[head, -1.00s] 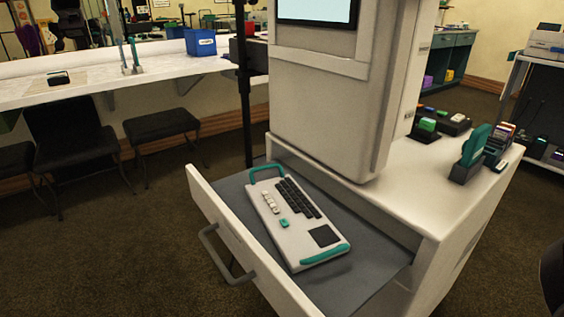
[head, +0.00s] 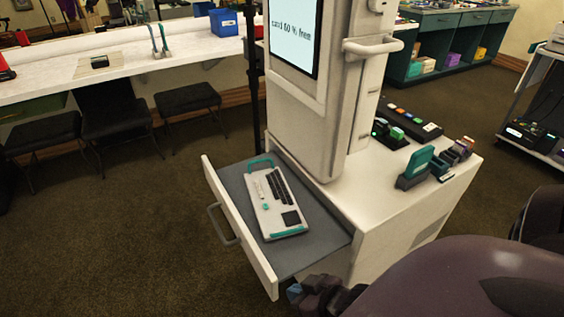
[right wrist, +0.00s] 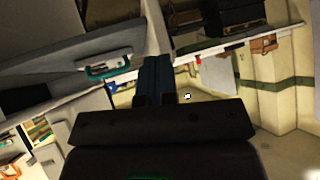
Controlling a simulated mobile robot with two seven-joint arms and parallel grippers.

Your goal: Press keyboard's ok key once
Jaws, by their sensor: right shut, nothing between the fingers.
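The keyboard (head: 273,219) lies in the pulled-out drawer, pale with dark keys, a dark pad and teal end handles. One small teal key (head: 265,206) sits on its left part below several white keys; any lettering is too small to read, so I cannot confirm it is the ok key. My right gripper (head: 294,291) is shut and empty near the drawer's front right corner, apart from the keyboard. In the right wrist view its fingers (right wrist: 155,80) are together; a teal handle (right wrist: 110,70) shows to their left. My left gripper is not in view.
The open drawer (head: 238,225) has a raised front wall and a grey bar handle (head: 222,224). A tall pale machine with a lit screen (head: 294,35) stands behind it on a white cabinet (head: 385,205). Small devices (head: 410,120) and a teal item (head: 417,162) stand on the cabinet top.

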